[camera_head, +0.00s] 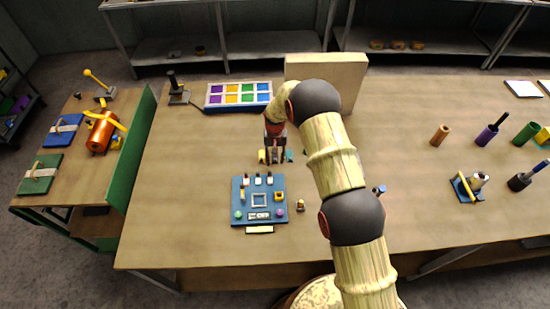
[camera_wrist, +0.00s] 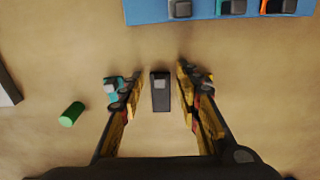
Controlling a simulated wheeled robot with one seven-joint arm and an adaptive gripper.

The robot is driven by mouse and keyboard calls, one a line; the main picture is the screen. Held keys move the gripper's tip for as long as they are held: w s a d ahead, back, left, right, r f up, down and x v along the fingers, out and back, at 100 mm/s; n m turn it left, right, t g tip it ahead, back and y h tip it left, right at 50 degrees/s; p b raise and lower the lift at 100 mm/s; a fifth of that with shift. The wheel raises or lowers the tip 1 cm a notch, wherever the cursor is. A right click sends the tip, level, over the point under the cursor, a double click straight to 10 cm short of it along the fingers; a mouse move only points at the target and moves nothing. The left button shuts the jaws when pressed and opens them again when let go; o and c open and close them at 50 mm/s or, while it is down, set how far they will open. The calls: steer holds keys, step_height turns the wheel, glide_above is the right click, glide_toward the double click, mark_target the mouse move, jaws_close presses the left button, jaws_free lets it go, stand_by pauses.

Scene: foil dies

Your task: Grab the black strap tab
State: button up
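A small black tab (camera_wrist: 160,97) with a grey square on its upper part lies on the bare tabletop in the wrist view. I take it for the black strap tab. My gripper (camera_wrist: 158,85) is open, with one yellow-padded finger on each side of the tab and a visible gap on both sides. In the head view my gripper (camera_head: 273,157) points down just behind the blue board (camera_head: 238,212); the tab cannot be made out there. How high the fingertips are above the table is hard to tell.
A teal piece (camera_wrist: 111,88) lies by the left finger, and another small piece, partly hidden, lies by the right. A green cylinder (camera_wrist: 71,114) lies farther left. The blue board's edge (camera_wrist: 150,10) is close. A tray of coloured compartments (camera_head: 238,105) stands behind.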

steer(key=shift+f, duration=0.1)
steer(key=shift+c, duration=1.2)
jaws_close()
